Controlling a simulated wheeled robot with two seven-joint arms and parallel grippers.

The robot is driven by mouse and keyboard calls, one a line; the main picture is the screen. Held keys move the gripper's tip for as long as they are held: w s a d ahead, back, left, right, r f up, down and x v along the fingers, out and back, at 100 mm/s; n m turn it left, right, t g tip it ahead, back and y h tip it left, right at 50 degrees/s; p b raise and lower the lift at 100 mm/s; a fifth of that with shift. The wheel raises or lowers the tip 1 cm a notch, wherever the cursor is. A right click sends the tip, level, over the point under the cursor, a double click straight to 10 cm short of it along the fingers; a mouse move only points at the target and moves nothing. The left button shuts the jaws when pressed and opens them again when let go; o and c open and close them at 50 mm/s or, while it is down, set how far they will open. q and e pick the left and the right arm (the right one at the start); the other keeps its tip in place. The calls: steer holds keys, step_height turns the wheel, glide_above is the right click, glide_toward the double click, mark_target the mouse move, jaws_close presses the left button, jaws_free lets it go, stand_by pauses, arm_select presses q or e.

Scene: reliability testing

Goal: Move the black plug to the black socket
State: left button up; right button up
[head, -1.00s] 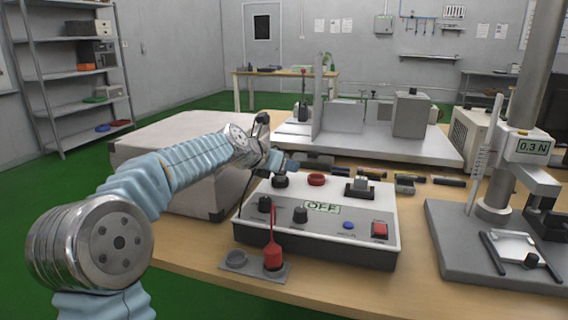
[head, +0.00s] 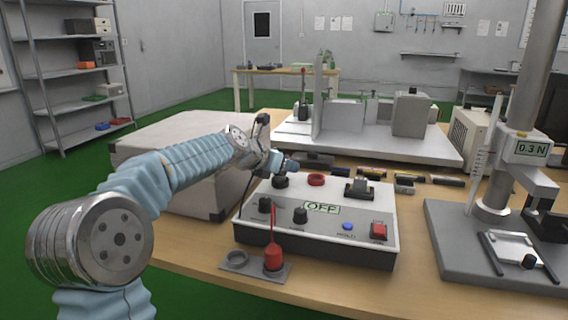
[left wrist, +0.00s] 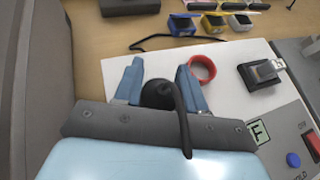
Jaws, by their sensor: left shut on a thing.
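My left gripper (head: 283,164) is over the back left part of the white-topped tester box (head: 340,238). In the left wrist view its blue fingers (left wrist: 160,80) are shut on the black plug (left wrist: 158,92), whose dark cable curves towards the camera. The plug cannot be made out clearly in the head view. The black socket (head: 280,181) is a dark ring on the box top, just below the gripper and left of the red socket (head: 316,179). In the left wrist view the black socket is hidden behind the plug. My right gripper is not in view.
A red plug (head: 273,257) stands in a grey holder (head: 254,273) before the box, beside an empty ring. Black knobs (head: 300,215) rise from the panel. A force stand (head: 494,205) is at right. A large pale case (head: 180,140) stands left, under my arm.

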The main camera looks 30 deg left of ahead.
arm_select(q)
steer(key=shift+f+b, duration=0.45)
steer(key=shift+f, duration=0.15)
steer(key=o, duration=0.8)
steer(key=shift+p+v, duration=1.35)
steer(key=shift+v, duration=4.2)
steer(key=shift+f, duration=0.1)
